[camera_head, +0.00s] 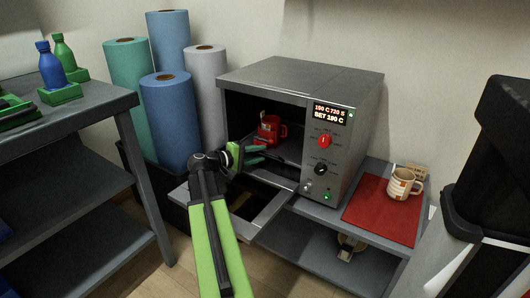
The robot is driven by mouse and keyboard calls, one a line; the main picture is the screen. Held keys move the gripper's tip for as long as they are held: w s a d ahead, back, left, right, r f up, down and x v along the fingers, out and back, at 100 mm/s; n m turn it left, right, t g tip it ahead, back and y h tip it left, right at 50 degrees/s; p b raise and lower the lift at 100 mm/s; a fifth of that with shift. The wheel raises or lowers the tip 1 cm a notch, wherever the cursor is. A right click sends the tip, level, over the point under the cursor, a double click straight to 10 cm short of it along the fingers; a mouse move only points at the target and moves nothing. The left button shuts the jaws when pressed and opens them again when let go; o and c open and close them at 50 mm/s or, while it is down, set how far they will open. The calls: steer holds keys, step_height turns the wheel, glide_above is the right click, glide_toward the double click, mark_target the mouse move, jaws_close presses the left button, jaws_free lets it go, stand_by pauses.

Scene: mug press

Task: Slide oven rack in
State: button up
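The grey oven (300,75) stands on a bench with its front opening uncovered and its interior dark. Its door (272,212) is folded down in front of the opening. A red mug (268,131) stands upright inside the oven, on or above the rack (290,158), of which only a dim part shows. My gripper (260,154) is at the oven's opening, in front of and below the mug, with its green fingers pointing right. My wrist hides part of the rack's front, so I cannot tell whether the fingers touch or hold it.
The oven's control panel (324,150) has a lit display and knobs. A white patterned mug (400,184) stands on a red mat (375,212) at right. Tall rolls (168,110) stand left of the oven. A shelf table (60,120) with bottles is at far left.

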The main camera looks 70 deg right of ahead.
steer(key=p+v, duration=0.2)
steer(key=v, duration=1.2)
